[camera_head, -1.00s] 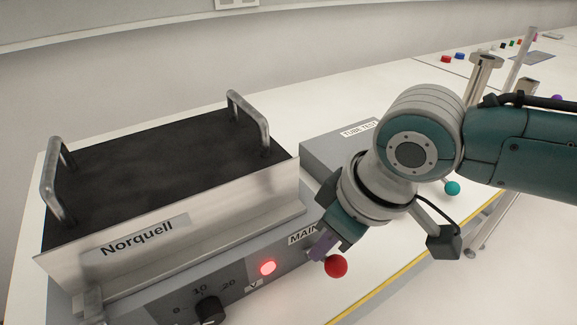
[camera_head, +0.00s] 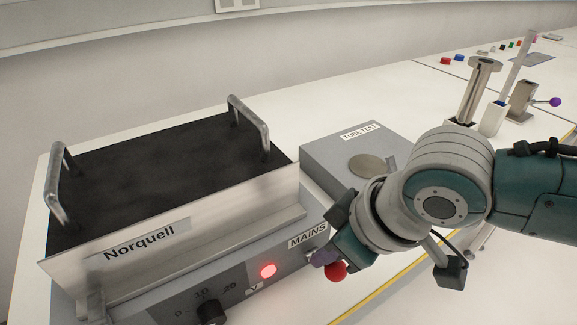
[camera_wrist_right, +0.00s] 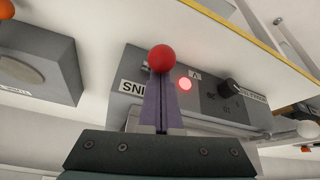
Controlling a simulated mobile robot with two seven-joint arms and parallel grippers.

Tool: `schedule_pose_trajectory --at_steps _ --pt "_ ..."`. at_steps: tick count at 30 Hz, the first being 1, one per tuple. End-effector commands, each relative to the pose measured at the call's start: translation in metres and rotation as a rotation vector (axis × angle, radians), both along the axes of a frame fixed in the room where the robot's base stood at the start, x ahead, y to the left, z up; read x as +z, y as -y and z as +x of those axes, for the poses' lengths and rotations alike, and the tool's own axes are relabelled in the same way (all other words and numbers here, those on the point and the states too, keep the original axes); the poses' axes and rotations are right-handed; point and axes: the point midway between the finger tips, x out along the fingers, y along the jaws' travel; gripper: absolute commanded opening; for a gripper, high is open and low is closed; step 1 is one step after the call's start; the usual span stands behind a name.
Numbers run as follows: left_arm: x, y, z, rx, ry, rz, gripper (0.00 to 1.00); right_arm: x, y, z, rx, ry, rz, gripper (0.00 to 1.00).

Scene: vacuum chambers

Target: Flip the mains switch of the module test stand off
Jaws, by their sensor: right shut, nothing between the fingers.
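The module test stand (camera_head: 229,283) is a grey box with a "MAINS" label on its front panel. The mains switch (camera_head: 336,271) shows as a red ball knob just below and right of that label; its lever is mostly hidden by my fingers. A red lamp (camera_head: 268,270) on the panel is lit. My right gripper (camera_head: 325,258) is shut and empty, its purple fingers close beside the red ball. In the right wrist view the ball (camera_wrist_right: 161,58) appears at the tips of the shut fingers (camera_wrist_right: 160,82); I cannot tell whether they touch. My left gripper is out of view.
A "Norquell" unit with two metal handles (camera_head: 248,122) forms the stand's top. A grey "TUBE TEST" box (camera_head: 325,165) stands behind my right wrist. A dial (camera_head: 210,312) is on the panel. A yellow line (camera_head: 375,296) runs along the table edge.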

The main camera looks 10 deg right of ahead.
Motion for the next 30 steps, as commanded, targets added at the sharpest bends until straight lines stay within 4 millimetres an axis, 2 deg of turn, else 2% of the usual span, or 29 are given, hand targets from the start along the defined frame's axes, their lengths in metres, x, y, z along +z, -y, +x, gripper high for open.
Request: schedule_pose_trajectory --at_steps 13,24,30 --pt "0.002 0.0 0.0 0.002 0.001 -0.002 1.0 -0.011 0.004 -0.012 -0.002 0.167 0.063 0.0" --pt "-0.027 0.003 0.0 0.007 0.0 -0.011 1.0 -0.034 0.008 -0.024 -0.007 0.488 0.18 0.0" --pt "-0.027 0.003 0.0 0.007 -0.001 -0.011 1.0 -0.03 0.009 -0.022 0.0 0.531 0.191 0.0"
